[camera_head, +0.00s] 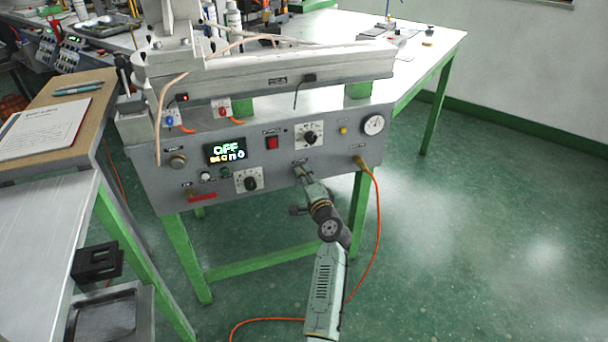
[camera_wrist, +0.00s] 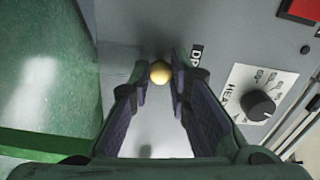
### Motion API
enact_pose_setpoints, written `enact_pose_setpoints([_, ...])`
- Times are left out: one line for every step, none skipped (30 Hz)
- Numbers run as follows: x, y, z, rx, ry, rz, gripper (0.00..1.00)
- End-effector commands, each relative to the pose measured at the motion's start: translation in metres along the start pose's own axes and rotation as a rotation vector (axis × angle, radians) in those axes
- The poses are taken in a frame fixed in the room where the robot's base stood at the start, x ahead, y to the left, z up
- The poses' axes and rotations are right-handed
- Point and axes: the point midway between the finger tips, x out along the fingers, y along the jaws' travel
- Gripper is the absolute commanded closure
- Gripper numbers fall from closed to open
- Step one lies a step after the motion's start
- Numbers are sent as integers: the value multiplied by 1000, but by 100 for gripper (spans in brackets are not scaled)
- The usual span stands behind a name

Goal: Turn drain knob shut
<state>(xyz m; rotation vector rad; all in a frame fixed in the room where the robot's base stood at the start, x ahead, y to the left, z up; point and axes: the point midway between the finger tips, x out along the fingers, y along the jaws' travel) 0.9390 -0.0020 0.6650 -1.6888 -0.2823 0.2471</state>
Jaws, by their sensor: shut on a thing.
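The drain knob (camera_wrist: 160,72) is a small round brass-coloured knob on the grey front panel. In the wrist view it sits between the two fingertips of my gripper (camera_wrist: 161,80), which is shut on it. A partly covered label starting with "D" is beside it. In the head view my gripper (camera_head: 302,172) reaches the lower front of the grey wax machine (camera_head: 225,165), and the knob is hidden behind the fingers. Which way the knob is turned cannot be told.
A heat dial (camera_wrist: 258,106) and a red switch (camera_wrist: 302,10) are near the gripper on the panel. An orange hose (camera_head: 378,215) hangs from a fitting to the right of my arm. A side table (camera_head: 45,225) stands at left. Open green floor (camera_head: 480,240) lies right.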

Motion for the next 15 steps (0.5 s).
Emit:
enact_pose_setpoints([0,0,0,26,0,1,100])
enact_pose_setpoints([0,0,0,42,0,1,100])
enact_pose_setpoints([0,0,0,60,0,1,100])
enact_pose_setpoints([0,0,0,73,0,1,100])
enact_pose_setpoints([0,0,0,85,0,1,100])
enact_pose_setpoints([0,0,0,98,0,1,100])
enact_pose_setpoints([0,0,0,108,0,1,100])
enact_pose_setpoints([0,0,0,116,0,1,100])
enact_pose_setpoints([0,0,0,126,0,0,100])
enact_pose_setpoints([0,0,0,132,0,0,100])
enact_pose_setpoints([0,0,0,136,0,0,100])
enact_pose_setpoints([0,0,0,142,0,0,100])
enact_pose_setpoints([0,0,0,145,0,0,100])
enact_pose_setpoints([0,0,0,148,0,0,100])
enact_pose_setpoints([0,1,0,150,0,0,100])
